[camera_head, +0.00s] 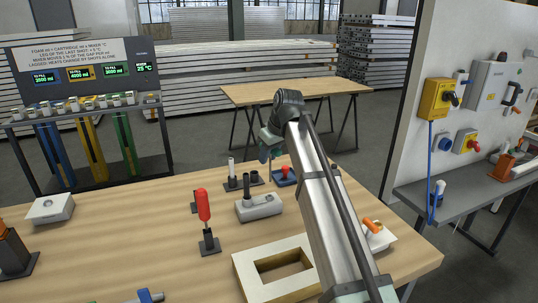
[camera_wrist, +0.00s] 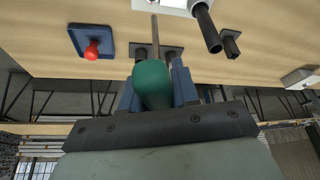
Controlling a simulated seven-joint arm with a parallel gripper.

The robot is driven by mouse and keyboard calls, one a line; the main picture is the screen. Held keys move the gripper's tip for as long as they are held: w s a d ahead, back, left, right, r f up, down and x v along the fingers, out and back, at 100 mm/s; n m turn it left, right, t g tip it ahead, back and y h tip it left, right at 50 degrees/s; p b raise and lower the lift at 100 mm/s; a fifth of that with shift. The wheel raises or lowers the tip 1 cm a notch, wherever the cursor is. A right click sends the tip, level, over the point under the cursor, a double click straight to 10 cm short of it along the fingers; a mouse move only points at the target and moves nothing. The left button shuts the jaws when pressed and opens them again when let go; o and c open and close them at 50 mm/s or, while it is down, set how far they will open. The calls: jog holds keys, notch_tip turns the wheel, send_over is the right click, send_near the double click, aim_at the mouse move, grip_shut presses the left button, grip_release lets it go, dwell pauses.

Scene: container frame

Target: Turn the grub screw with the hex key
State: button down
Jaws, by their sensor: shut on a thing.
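My gripper (camera_wrist: 155,84) is shut on the green handle (camera_wrist: 151,80) of a tool with a thin grey shaft (camera_wrist: 155,38), seemingly the hex key. In the wrist view the shaft points toward a pale block at the top edge. I cannot tell whether its tip touches the block. In the head view my gripper (camera_head: 268,150) is behind the grey block (camera_head: 259,207), and the tool is mostly hidden there. A dark peg (camera_head: 247,186) stands up at the block. I cannot make out the grub screw.
A red-handled tool (camera_head: 203,205) stands upright in a black holder left of the block. A blue base with a red knob (camera_head: 285,175) is behind it. A wooden frame (camera_head: 243,275) and a white block with an orange handle (camera_head: 381,239) lie in front. Bare tabletop (camera_head: 130,225) is at left.

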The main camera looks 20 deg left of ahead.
jog(key=n, duration=0.2)
jog(key=n+g, duration=0.1)
jog(key=n, duration=0.1)
jog(key=shift+a+g, duration=0.1)
jog(key=shift+g, duration=0.2)
jog(key=n+g, duration=0.1)
jog(key=n, duration=0.2)
jog(key=shift+n, duration=0.4)
jog(key=shift+s+f, duration=0.15)
jog(key=shift+f, duration=2.6)
jog(key=shift+f, duration=0.7)
